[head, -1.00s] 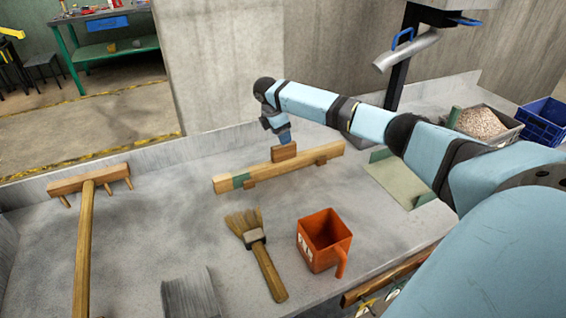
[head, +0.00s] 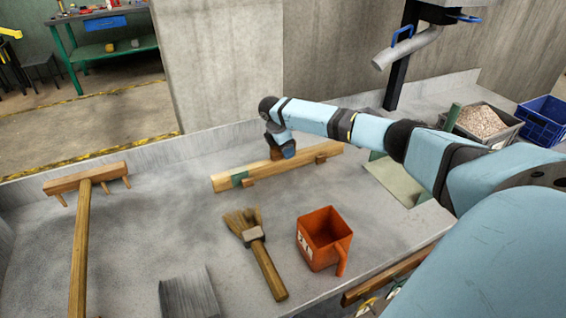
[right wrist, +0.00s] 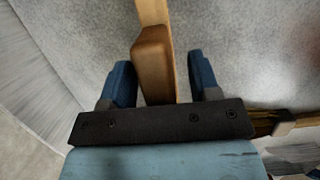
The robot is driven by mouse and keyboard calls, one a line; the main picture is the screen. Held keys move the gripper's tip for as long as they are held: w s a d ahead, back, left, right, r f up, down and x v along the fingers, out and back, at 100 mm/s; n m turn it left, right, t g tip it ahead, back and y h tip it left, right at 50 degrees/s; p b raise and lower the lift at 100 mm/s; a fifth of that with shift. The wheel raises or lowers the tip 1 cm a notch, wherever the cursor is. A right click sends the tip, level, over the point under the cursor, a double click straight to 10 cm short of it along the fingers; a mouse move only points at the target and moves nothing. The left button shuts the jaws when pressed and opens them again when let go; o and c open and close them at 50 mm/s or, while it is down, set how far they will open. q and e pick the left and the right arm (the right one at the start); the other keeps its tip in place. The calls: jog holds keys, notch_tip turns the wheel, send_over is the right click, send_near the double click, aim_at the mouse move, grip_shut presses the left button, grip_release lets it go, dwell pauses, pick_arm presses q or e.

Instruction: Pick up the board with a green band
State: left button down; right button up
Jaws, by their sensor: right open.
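The board with a green band (head: 222,183) is a long wooden bar lying on the grey surface, with the green band near its left end and a raised wooden block at its middle. My right gripper (head: 282,152) is over the middle of the board, at the block. In the right wrist view the block (right wrist: 153,62) stands between the two blue fingers of the gripper (right wrist: 161,84), with a gap on each side. The gripper is open and holds nothing. My left gripper is not in view.
A brush (head: 262,262) and an orange scoop (head: 321,243) lie in front of the board. A wooden rake (head: 83,225) lies at the left. A tray of grain (head: 481,122) and a blue crate (head: 544,120) stand at the right. Walls border the surface behind.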

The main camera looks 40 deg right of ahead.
jog(key=shift+f+p, duration=0.25)
jog(key=shift+p, duration=0.2)
dwell(0.5)
grip_shut()
